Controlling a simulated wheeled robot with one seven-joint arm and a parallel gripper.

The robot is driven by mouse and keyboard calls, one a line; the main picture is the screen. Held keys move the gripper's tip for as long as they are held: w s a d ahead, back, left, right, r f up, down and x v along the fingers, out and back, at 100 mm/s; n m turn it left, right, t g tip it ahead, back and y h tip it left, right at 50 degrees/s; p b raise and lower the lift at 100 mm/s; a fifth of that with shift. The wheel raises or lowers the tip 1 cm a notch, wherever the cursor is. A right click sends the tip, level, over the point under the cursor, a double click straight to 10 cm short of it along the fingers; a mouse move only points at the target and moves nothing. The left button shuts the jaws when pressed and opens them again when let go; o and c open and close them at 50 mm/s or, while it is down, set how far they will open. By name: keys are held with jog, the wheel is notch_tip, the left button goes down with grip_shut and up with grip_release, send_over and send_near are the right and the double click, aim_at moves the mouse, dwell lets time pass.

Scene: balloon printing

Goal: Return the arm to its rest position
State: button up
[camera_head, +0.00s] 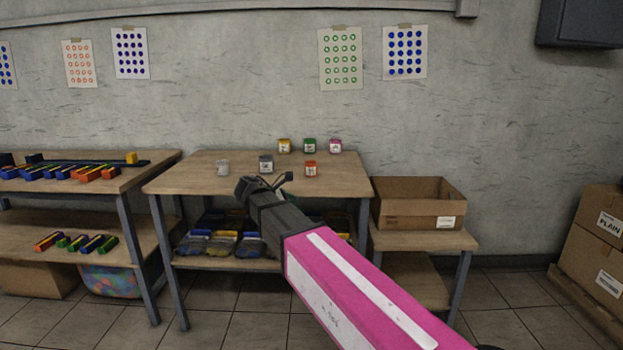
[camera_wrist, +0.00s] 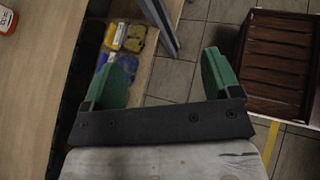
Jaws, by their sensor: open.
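My arm reaches from the lower right of the head view, with a pink forearm. My gripper (camera_head: 266,182) is in front of the middle table (camera_head: 190,180), and its fingertips are hard to make out there. In the wrist view my gripper (camera_wrist: 165,82) shows two green fingers set wide apart with nothing between them. Below it in that view are the table's front edge, part of the lower shelf and the tiled floor.
Several small jars, such as an orange one (camera_head: 311,169), stand on the middle table. An open cardboard box (camera_head: 418,205) sits on a low stand to the right. A left table (camera_head: 150,165) holds coloured blocks. Stacked boxes (camera_head: 597,240) stand far right. Tiled floor (camera_head: 510,290) lies clear between.

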jog(key=s+d+f+m+g+y, duration=0.2)
jog(key=s+d+f+m+y, duration=0.3)
jog(key=d+f+m, duration=0.5)
jog(key=s+d+f+m+g+y, duration=0.2)
jog(key=s+d+f+m+y, duration=0.3)
jog(key=s+d+f+m, duration=0.4)
jog(key=d+f+m, duration=0.1)
jog(key=d+f, duration=0.4)
jog(key=f, duration=0.5)
jog(key=shift+s+d+g+y, duration=0.2)
jog(key=shift+d+g+y, duration=0.15)
jog(key=shift+g+y, duration=0.05)
